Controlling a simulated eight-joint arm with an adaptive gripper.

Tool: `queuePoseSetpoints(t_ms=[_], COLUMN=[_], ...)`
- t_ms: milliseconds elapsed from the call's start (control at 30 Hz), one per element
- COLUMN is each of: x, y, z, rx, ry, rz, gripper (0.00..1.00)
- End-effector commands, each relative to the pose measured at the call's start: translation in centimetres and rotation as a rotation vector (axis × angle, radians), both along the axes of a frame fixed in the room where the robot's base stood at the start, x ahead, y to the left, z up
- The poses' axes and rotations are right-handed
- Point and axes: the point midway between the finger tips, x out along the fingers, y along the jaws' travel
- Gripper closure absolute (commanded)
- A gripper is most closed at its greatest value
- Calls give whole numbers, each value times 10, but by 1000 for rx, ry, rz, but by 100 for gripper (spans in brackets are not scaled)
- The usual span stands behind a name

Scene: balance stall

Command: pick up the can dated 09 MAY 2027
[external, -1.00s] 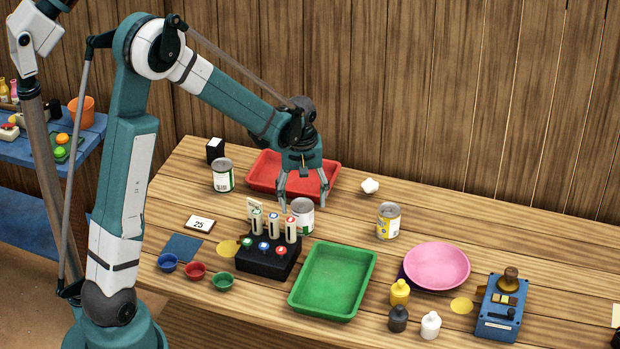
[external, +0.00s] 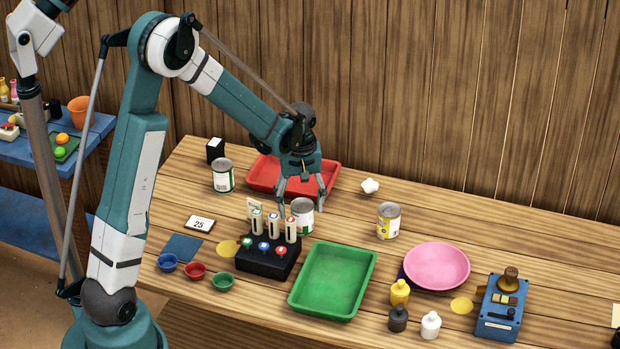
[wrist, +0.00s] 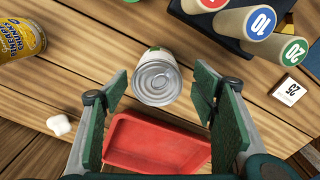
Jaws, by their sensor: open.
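Three cans stand upright on the wooden table: one with a white and green label (external: 223,176) at the back left, a pale-labelled one (external: 303,215) near the middle, and a yellow-labelled one (external: 388,221) to the right. No date can be read on any of them. My gripper (external: 300,208) is open at the middle can. In the wrist view, that can (wrist: 157,78) shows its bare metal end just ahead of and between the spread fingers of my gripper (wrist: 160,92). The yellow can (wrist: 20,38) lies off to the left there.
A red tray (external: 262,184) is behind the middle can. A black stand (external: 262,262) with several numbered tubes is close at its front left. A green tray (external: 333,281) is in front. A white lump (external: 370,186) and a pink plate (external: 437,266) are to the right.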

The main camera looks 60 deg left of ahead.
Motion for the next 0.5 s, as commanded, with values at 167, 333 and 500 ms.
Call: queuePoseSetpoints(t_ms=[167,333,500], x=[0,0,0], y=[0,0,0], z=[-10,-11,-11], rx=[0,0,0], ry=[0,0,0], rz=[0,0,0], gripper=[42,42,42])
